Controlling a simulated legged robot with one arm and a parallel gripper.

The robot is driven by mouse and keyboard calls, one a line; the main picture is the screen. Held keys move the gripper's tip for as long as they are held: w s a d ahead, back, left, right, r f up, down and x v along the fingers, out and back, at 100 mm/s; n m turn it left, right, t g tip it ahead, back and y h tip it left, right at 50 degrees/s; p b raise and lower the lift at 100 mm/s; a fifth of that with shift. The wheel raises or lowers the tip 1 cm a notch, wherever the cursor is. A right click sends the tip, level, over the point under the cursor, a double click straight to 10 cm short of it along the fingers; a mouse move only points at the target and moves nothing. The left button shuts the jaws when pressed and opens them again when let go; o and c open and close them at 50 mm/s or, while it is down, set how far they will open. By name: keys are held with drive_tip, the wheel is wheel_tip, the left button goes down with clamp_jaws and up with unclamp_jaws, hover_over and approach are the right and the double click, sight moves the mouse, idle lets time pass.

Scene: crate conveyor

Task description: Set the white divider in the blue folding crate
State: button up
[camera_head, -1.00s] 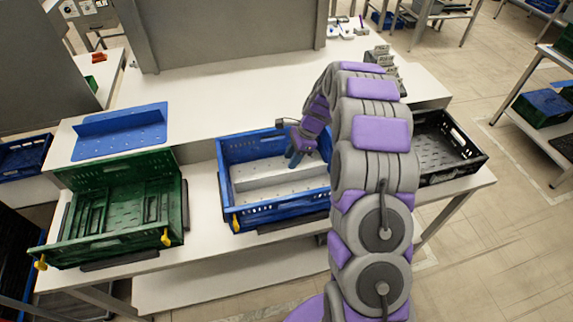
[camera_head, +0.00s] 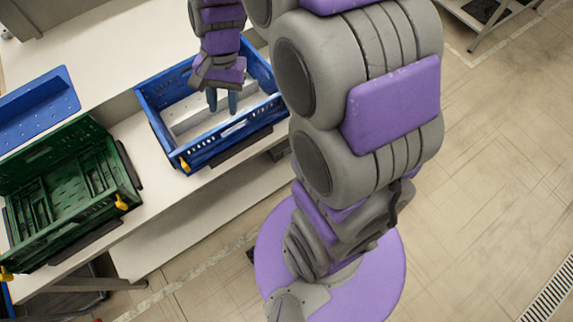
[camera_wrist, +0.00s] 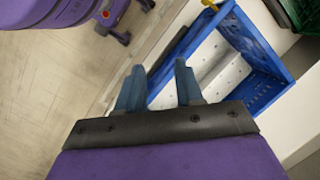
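The blue folding crate (camera_head: 148,100) is unfolded on the white bench; it also shows in the wrist view (camera_wrist: 262,47). The white divider (camera_head: 197,118) is inside the crate, its perforated white base low and a raised wall running lengthwise. Part of it is hidden behind my gripper; it also shows in the wrist view (camera_wrist: 213,62). I cannot tell whether it is fully seated. My gripper (camera_head: 222,103) points down over the crate, toward its near side. In the wrist view my gripper (camera_wrist: 160,78) has its two blue fingers apart with nothing held between them.
A green folding crate (camera_head: 125,170) stands to the left of the blue one. Yellow latches (camera_head: 184,163) stick out at the crates' front corners. The floor at right is clear.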

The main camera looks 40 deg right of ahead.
drive_tip(key=s+r+n+h, duration=0.1)
drive_tip(key=s+n, duration=0.3)
drive_tip(key=s, duration=0.7)
drive_tip(key=s+d+r+n+h, duration=0.1)
drive_tip(key=s+n, duration=0.3)
drive_tip(key=s, duration=0.7)
drive_tip(key=shift+s+d+r, duration=0.25)
drive_tip(key=shift+r, duration=0.1)
